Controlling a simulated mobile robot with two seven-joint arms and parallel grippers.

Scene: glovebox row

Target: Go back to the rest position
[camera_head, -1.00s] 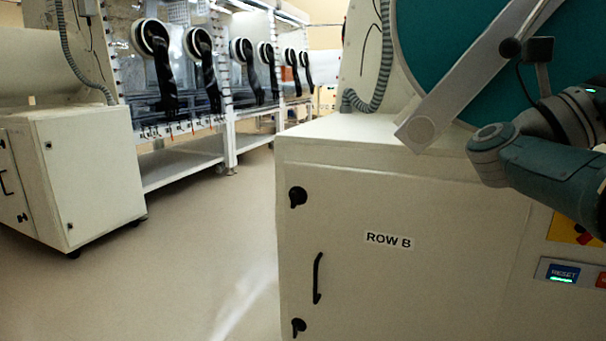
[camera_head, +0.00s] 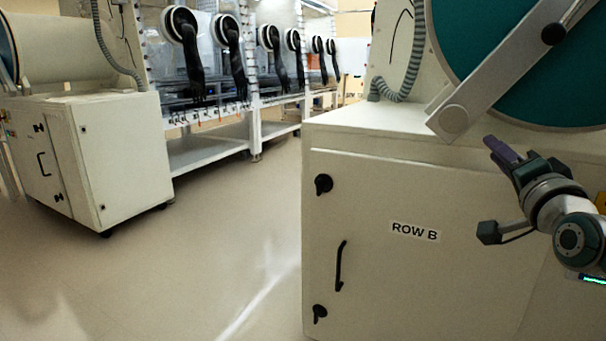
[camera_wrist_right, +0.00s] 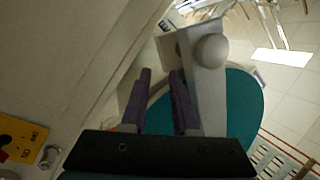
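My right gripper (camera_head: 500,146) is at the right of the head view, in front of the ROW B cabinet (camera_head: 380,270) and below the teal round door (camera_head: 560,85). Its two purple fingers point up and to the left. In the right wrist view the fingers of my right gripper (camera_wrist_right: 160,72) stand apart with a clear gap and nothing held between them. The teal door (camera_wrist_right: 245,105) and its pale bar (camera_wrist_right: 207,95) show beyond the fingers there. My left gripper is in neither view.
A pale bar (camera_head: 500,70) crosses the teal door above my right gripper. A white cabinet (camera_head: 120,150) stands at the left. A glovebox row with black gloves (camera_head: 195,70) is behind. Open floor (camera_head: 220,240) lies between. The right wrist view shows a yellow panel (camera_wrist_right: 20,135).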

